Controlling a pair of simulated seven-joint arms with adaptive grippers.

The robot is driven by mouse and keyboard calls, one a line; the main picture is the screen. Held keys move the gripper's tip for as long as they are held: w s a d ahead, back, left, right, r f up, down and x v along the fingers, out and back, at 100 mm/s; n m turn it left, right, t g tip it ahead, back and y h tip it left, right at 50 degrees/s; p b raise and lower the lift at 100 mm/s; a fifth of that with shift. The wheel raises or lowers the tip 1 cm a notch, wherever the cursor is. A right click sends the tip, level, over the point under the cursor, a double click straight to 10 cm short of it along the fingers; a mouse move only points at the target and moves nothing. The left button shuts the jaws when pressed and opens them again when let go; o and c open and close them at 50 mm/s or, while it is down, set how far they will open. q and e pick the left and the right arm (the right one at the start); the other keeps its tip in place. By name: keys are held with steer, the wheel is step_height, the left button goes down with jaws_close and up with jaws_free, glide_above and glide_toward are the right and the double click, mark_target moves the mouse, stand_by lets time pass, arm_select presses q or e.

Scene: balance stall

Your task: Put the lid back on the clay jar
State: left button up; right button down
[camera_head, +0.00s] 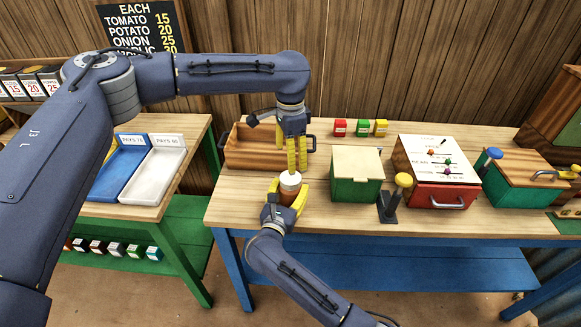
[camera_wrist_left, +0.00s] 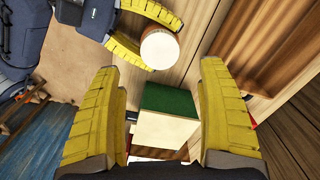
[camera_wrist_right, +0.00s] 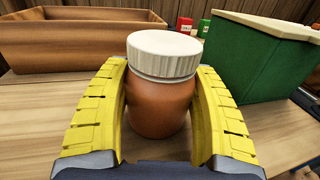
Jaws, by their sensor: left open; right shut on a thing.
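The clay jar (camera_head: 287,197) stands upright near the table's front left; its brown body (camera_wrist_right: 158,110) shows in the right wrist view. The pale lid (camera_wrist_right: 163,53) sits level on top of the jar, and no gap shows between them. My right gripper (camera_head: 288,191) is shut around the jar's body, one finger on each side. My left gripper (camera_head: 297,169) is open and empty, pointing down just above and behind the lid in the head view. In the left wrist view the lid (camera_wrist_left: 160,49) lies beyond the fingertips, not between them.
A wooden tray (camera_head: 262,165) stands behind the jar. A green box (camera_head: 355,192) stands to its right, then a yellow-knobbed stand (camera_head: 389,208) and a red box (camera_head: 440,195). Small red, green and yellow boxes (camera_head: 361,128) stand at the back. Bare tabletop lies left of the jar.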

arm_select(q)
steer(key=shift+r, duration=1.65)
arm_select(e)
steer(key=shift+c, duration=1.2)
jaws_free()
steer(key=v, duration=1.2)
